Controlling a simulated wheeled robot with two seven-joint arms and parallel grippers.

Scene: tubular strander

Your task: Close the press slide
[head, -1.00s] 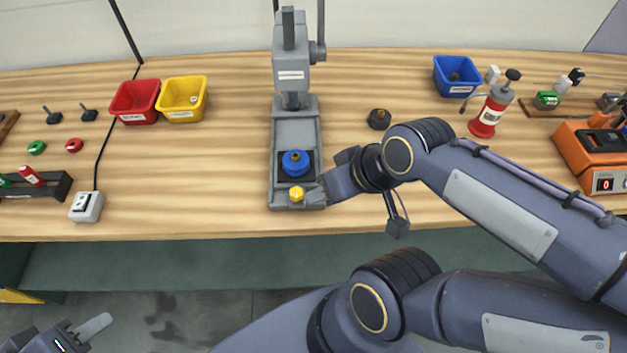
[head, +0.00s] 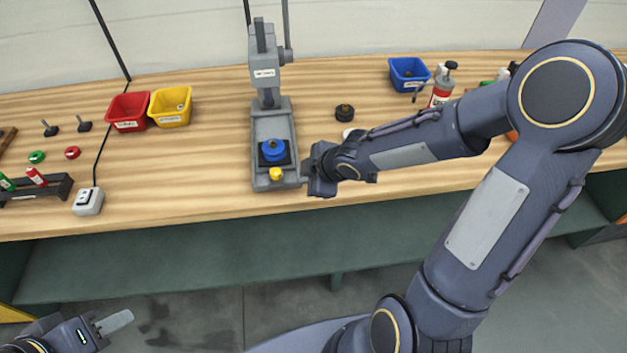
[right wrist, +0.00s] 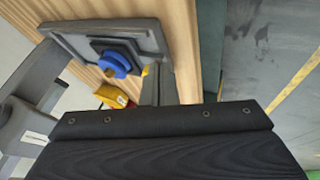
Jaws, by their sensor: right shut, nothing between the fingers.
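The grey press (head: 265,72) stands at the bench's middle, its long base reaching toward the front edge. Its slide, a dark plate (head: 262,162) with a round blue piece (head: 273,150) on it, sits near the front of the base, forward of the ram (head: 268,98). A yellow knob (head: 276,174) is at the slide's front. The blue piece (right wrist: 116,64) also shows in the right wrist view. My right gripper (head: 309,181) is shut and empty, just right of the base's front end; contact cannot be told. My left gripper (head: 112,323) is low left, away from the bench.
A red bin (head: 128,112) and yellow bin (head: 171,106) stand left of the press. A white switch box (head: 88,201) lies near the front edge. A dark round part (head: 344,112) and blue bin (head: 409,74) are to the right. The bench between bins and press is clear.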

